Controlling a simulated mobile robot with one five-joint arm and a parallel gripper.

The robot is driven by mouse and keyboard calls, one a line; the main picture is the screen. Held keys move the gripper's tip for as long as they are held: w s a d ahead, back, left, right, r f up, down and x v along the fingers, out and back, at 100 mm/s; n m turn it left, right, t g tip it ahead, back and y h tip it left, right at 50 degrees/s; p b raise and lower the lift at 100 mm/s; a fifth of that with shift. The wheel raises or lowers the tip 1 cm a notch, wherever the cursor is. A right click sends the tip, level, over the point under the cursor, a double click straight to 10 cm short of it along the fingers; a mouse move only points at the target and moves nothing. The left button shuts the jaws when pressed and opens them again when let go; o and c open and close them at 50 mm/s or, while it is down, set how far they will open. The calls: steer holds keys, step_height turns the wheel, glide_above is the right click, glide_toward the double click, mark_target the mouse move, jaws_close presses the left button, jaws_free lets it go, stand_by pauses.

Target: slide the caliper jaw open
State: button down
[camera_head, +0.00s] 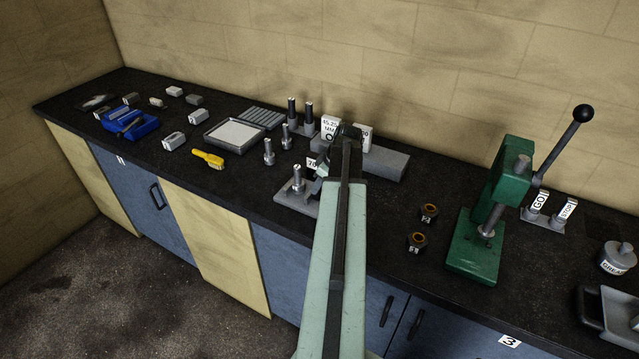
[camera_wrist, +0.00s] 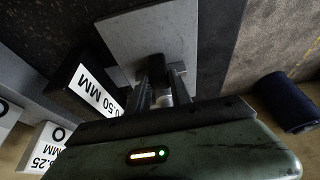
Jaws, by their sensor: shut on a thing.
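My gripper (camera_wrist: 166,74) points down at a flat grey plate in the wrist view (camera_wrist: 125,35). Its fingers are closed on a small part at the plate, mostly hidden between the fingertips. I cannot make out the caliper jaw's shape or how far open it stands. In the head view, a grey plate with an upright post (camera_head: 297,185) lies at the bench's front edge, just left of my arm. My arm covers much of the spot there, and the fingertips do not show clearly.
A label card (camera_wrist: 95,92) reading "0.50 MM" stands close beside the gripper. A long grey block (camera_head: 385,162) lies behind my arm. Steel plugs (camera_head: 268,152) stand to the left, and two dark rings (camera_head: 417,241) and a green press (camera_head: 480,245) to the right.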

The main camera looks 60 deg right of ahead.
steer(key=c, duration=1.5)
jaws_free()
steer(key=shift+s+f, duration=0.1)
steer(key=shift+s, duration=0.15)
steer(key=o, duration=0.3)
steer(key=shift+s, duration=0.15)
steer(key=shift+o, duration=0.2)
steer(key=shift+w, duration=0.2)
steer(key=p+v, duration=0.7)
steer(key=v, duration=0.1)
